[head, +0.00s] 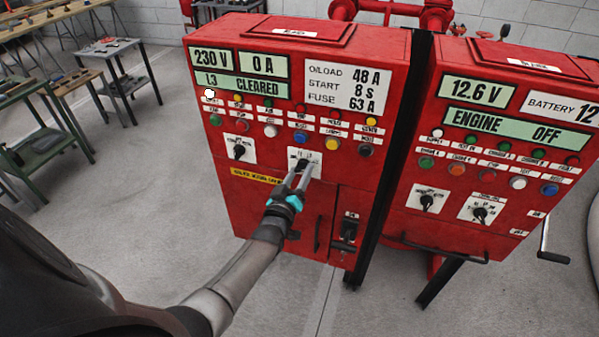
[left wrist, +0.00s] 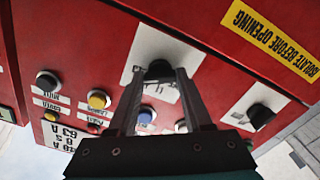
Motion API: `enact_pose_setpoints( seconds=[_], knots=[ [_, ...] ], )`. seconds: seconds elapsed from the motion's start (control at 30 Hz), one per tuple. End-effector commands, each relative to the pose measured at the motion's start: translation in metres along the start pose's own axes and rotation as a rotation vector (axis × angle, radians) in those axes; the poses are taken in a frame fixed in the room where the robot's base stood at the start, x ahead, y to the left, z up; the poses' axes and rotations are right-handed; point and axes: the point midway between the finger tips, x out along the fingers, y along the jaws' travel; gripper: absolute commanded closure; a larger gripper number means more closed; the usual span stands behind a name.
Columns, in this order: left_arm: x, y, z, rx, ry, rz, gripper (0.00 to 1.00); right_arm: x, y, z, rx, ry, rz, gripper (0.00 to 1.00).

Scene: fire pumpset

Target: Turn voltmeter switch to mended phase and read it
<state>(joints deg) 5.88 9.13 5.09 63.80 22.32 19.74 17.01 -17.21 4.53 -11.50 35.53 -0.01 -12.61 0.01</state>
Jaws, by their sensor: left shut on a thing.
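The voltmeter switch is a black knob (head: 303,164) on a white plate on the left red panel (head: 265,175). My left gripper (head: 300,175) is at this knob, its two fingers closed on either side of it. In the left wrist view my left gripper (left wrist: 158,80) has its fingertips at the black knob (left wrist: 158,68). The plate's marks are too small to read surely, and the fingers partly hide the knob. The voltage display (head: 212,58) reads 230 V. The line below it (head: 245,86) reads L3 CLEARED. My right gripper is not in view.
Another black switch (head: 239,150) is left of the voltmeter switch, above a yellow isolate label (head: 257,176). Coloured buttons and lamps sit above. A black handle (head: 348,230) is lower right. A second red panel (head: 490,170) stands to the right, reading 12.6 V and ENGINE OFF.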

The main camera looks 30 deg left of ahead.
Motion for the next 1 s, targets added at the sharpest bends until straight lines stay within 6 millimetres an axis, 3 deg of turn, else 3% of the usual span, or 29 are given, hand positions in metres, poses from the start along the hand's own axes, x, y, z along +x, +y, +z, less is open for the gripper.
enact_pose_setpoints(
  seconds=[0.33,0.83,0.87,1.0],
  knots=[
    [-0.0004,0.0002,0.0013,0.122,-0.003,0.0,1.0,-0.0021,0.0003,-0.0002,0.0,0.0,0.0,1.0],
    [-0.0006,-0.0001,0.0015,0.142,-0.003,0.0,1.0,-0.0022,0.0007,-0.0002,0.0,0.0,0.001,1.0],
    [-0.0006,-0.0001,0.0015,0.142,-0.003,0.0,0.48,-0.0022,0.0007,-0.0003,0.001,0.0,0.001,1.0],
    [-0.0005,-0.0002,0.0012,0.14,-0.003,0.0,0.32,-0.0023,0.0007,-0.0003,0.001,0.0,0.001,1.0]
  ],
)
